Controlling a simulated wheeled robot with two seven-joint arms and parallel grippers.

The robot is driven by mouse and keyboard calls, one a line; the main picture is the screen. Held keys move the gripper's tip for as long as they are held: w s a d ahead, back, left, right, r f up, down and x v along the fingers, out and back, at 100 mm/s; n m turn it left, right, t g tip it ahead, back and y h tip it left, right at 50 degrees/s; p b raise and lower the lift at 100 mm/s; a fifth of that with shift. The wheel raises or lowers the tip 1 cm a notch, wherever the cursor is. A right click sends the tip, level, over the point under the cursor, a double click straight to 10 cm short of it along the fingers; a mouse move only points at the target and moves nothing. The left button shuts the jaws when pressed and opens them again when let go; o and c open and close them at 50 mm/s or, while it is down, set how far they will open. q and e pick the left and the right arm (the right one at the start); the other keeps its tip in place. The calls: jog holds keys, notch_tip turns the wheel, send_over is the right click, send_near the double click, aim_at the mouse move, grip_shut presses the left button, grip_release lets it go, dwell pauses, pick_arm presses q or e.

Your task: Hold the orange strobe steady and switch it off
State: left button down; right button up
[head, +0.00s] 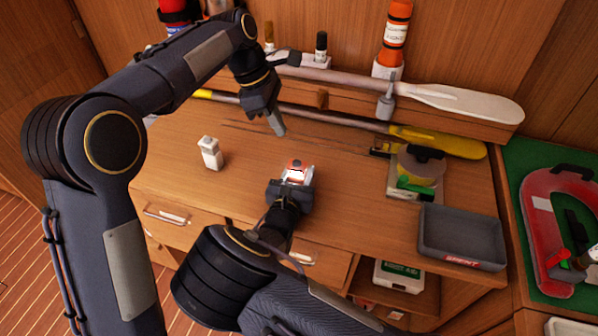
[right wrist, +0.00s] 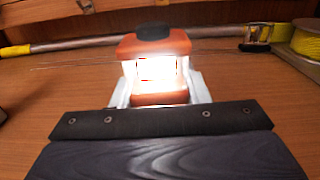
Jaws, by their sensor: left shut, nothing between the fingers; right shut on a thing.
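The orange strobe (head: 297,170) stands on the wooden bench top in the head view, with a bright white lit window and a dark knob on top. In the right wrist view the strobe (right wrist: 155,70) shows close up, glowing, upright between pale fingers. My right gripper (head: 291,183) is shut on the strobe from the near side; its fingertips (right wrist: 157,92) are partly hidden by the wrist body. My left gripper (head: 277,128) is shut and empty, pointing down above the bench, behind and a little left of the strobe, apart from it.
A grey tray (head: 461,237) lies at the front right. A spool (head: 420,165) of yellow line sits at the right. Paddles (head: 440,98) lie along the back. Bench between bottle and strobe is clear.

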aim_at(293, 167)
pick_arm(q)
jog(key=shift+d, duration=0.1)
jog(key=shift+s+d+f+n+t+h, duration=0.25)
jog(key=shift+d+f+n+t+h, duration=0.2)
jog(key=shift+f+t, duration=0.8)
jog(key=shift+s+d+f+n+t+h, duration=0.35)
jog(key=shift+d+f+t, duration=0.2)
jog(key=shift+f+t, duration=0.65)
jog(key=shift+s+d+f+n+t+h, duration=0.25)
jog(key=shift+d+f+n+t, duration=0.2)
jog(key=shift+f+t, duration=0.8)
jog(key=shift+f, duration=0.1)
